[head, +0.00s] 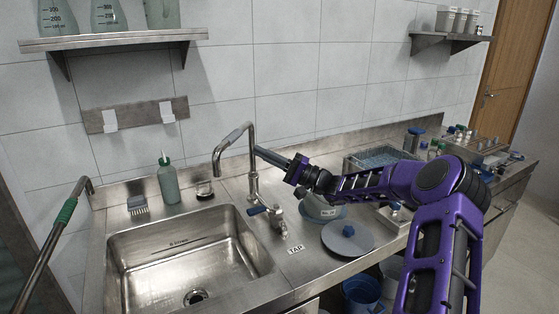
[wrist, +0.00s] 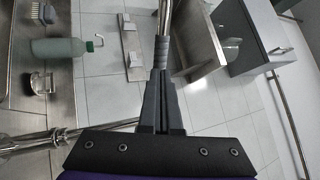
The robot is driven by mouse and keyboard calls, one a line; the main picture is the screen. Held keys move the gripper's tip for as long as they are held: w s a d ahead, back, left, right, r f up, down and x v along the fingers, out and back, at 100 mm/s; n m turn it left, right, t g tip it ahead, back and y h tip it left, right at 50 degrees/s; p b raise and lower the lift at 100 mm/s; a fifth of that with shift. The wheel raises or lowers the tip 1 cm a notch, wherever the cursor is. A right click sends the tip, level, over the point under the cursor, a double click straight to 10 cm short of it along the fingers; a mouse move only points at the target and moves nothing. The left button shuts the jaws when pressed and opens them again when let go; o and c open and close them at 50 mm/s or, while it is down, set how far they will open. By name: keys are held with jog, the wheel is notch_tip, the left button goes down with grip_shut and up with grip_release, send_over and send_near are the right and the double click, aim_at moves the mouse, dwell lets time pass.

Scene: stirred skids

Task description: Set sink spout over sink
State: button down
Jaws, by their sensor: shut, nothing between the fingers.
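The metal sink spout (head: 233,136) rises from the tap on the counter, arches over, and points left with its outlet down. In the head view its outlet shows above the back right part of the sink (head: 243,238); the exact spot below it is hard to judge. My gripper (head: 258,151) is shut and empty, its tips close beside the spout's upright pipe on the right; I cannot tell if they touch.
A green-grey bottle (head: 168,183), a brush (head: 138,205) and a small jar (head: 204,190) stand behind the sink. A grey round lid (head: 348,238) and a tub (head: 322,207) lie right of the tap. A pipe with a green grip (head: 66,212) rises at the left.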

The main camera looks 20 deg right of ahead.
aim_at(226, 143)
jog(key=x, duration=0.5)
jog(key=shift+a, duration=0.1)
jog(key=w+a+b, duration=0.1)
jog(key=a+b, duration=0.1)
jog(key=a, duration=0.1)
jog(key=w+a+b, duration=0.1)
jog(key=a, duration=0.1)
jog(key=shift+w+a+r, duration=0.15)
jog(key=shift+w+a, duration=0.05)
jog(key=shift+w, duration=0.2)
